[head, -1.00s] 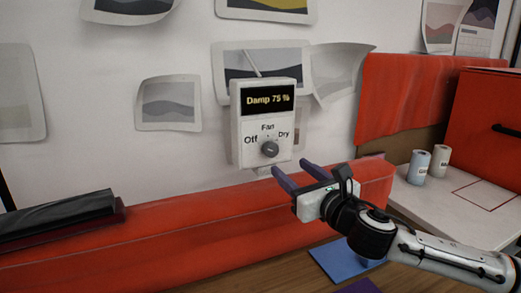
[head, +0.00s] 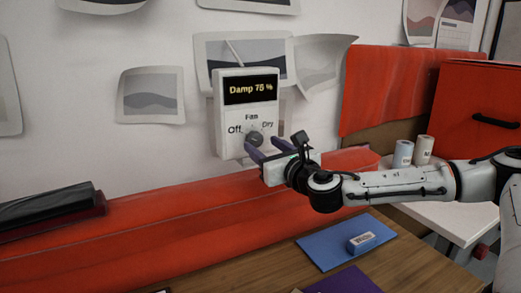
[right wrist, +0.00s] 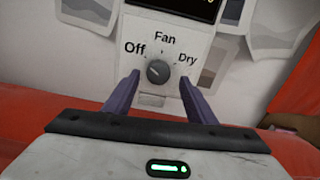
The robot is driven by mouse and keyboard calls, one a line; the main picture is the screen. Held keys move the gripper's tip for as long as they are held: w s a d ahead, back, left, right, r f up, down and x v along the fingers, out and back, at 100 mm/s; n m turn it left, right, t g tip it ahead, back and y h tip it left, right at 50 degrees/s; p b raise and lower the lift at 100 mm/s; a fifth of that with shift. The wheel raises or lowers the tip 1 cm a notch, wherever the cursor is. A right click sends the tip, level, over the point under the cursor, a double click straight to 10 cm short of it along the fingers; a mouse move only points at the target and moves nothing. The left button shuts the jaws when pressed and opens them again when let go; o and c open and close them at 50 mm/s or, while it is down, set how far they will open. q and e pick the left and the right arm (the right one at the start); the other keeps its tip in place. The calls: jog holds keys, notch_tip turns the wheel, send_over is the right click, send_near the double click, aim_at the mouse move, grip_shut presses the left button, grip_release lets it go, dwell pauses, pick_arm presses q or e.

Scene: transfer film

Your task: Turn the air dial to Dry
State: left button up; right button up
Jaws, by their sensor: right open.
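The air dial (head: 255,138) is a dark grey round knob on a white wall box (head: 225,115), with Off to its left, Fan above and Dry to its right. It also shows in the right wrist view (right wrist: 158,71), where its pale mark seems to point up and left, toward Off. The box's display (head: 250,89) reads Damp 75 %. My right gripper (head: 262,146) is open and empty in front of the dial. In the right wrist view its purple fingers (right wrist: 158,83) stand on either side of the knob, slightly below it, without visible contact. My left gripper is not in view.
A red ledge (head: 150,222) runs below the box. Paper prints hang on the wall around it. A wooden table (head: 270,272) holds a blue sheet with a small blue block (head: 361,242). Two small rolls (head: 403,154) stand on the white surface at right.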

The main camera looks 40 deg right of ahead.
jog(key=shift+b+x, duration=0.4)
jog(key=shift+x, duration=0.4)
jog(key=shift+w+a, duration=0.1)
jog(key=shift+w, duration=0.1)
